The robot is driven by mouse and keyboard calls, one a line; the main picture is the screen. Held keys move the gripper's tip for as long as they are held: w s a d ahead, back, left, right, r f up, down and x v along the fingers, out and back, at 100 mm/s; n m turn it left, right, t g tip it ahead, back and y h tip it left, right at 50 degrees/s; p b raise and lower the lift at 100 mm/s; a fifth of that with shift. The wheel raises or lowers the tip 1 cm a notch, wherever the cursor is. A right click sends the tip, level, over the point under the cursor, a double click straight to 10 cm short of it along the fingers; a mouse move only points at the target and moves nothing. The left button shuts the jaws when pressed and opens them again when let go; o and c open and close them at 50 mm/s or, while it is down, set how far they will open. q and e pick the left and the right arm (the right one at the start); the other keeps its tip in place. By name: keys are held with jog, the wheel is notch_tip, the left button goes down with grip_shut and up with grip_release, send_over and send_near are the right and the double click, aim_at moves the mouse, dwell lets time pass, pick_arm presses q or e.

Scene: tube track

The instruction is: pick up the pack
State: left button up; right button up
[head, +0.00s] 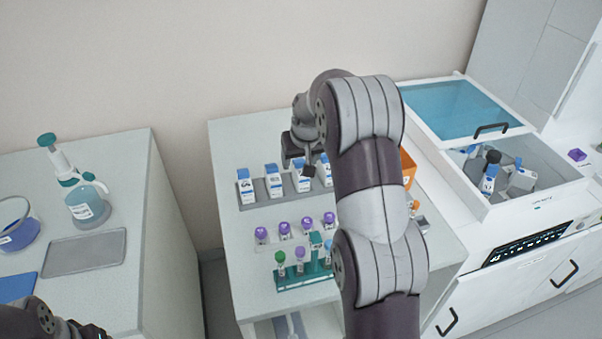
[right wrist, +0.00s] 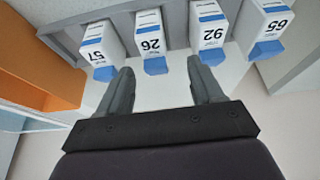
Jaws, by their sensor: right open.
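Several white packs with blue tops stand in a row in a grey holder (head: 262,193) on the middle table. In the right wrist view, upside down, they read 57 (right wrist: 98,45), 26 (right wrist: 150,38), 92 (right wrist: 208,30) and 65 (right wrist: 266,28). My right gripper (head: 302,166) is above the row, near its right half. It is open and empty. In the right wrist view its fingers (right wrist: 162,82) point at the row, with pack 26 between their lines and pack 92 just beyond one fingertip. My left gripper is not visible; only part of my left arm shows at lower left.
Purple-capped tubes (head: 284,231) and a teal rack (head: 303,275) with tubes stand in front of the packs. An orange bin (head: 407,167) is to the right, partly behind my arm.

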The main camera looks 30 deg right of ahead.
aim_at(301, 163)
jog(key=x, duration=0.2)
jog(key=p+x, duration=0.1)
jog(key=x, duration=0.1)
jog(key=d+x, duration=0.1)
jog(key=x, duration=0.1)
jog(key=shift+w, duration=0.25)
jog(key=shift+a+f, duration=0.1)
jog(key=shift+f, duration=0.1)
jog(key=shift+w, duration=0.1)
jog(key=c, duration=1.2)
